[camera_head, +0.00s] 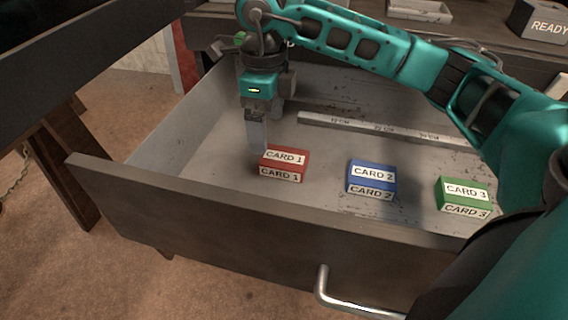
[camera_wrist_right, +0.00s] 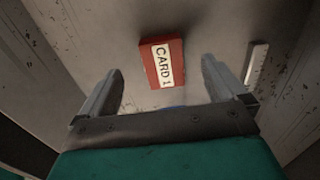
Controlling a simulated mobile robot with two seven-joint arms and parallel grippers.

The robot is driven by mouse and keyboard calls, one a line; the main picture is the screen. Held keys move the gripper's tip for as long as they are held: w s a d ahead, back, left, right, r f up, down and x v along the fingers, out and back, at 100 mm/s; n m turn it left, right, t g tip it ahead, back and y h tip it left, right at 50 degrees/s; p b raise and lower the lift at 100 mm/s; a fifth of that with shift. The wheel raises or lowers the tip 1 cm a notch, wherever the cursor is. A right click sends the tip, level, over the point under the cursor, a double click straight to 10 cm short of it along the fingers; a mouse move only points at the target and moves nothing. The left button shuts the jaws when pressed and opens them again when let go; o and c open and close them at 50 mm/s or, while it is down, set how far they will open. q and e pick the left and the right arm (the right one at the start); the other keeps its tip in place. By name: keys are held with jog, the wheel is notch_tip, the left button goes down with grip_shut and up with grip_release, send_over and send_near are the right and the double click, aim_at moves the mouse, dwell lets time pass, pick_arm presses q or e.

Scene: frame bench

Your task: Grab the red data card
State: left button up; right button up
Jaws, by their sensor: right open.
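The red data card (camera_head: 284,164), labelled CARD 1, lies on the floor of an open drawer (camera_head: 250,222), towards its left side. In the right wrist view the red card (camera_wrist_right: 163,63) shows ahead, between the lines of the two fingers and beyond their tips. My right gripper (camera_head: 257,145) points down inside the drawer, just to the left of and behind the red card in the head view. The right gripper (camera_wrist_right: 158,78) is open and nothing is between its fingers. My left gripper is not in view.
A blue card (camera_head: 372,179) labelled CARD 2 and a green card (camera_head: 464,196) labelled CARD 3 lie to the right in the drawer. A metal ruler-like strip (camera_head: 378,130) lies behind them. The drawer walls surround the gripper. A READY block (camera_head: 543,22) stands on the bench.

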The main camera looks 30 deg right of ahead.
aim_at(269, 154)
notch_tip(269, 154, down, 7)
jog(key=shift+r+b, duration=0.1)
jog(key=shift+b, duration=0.7)
jog(key=c, duration=0.3)
jog(key=shift+r, duration=0.1)
jog(key=c, duration=0.9)
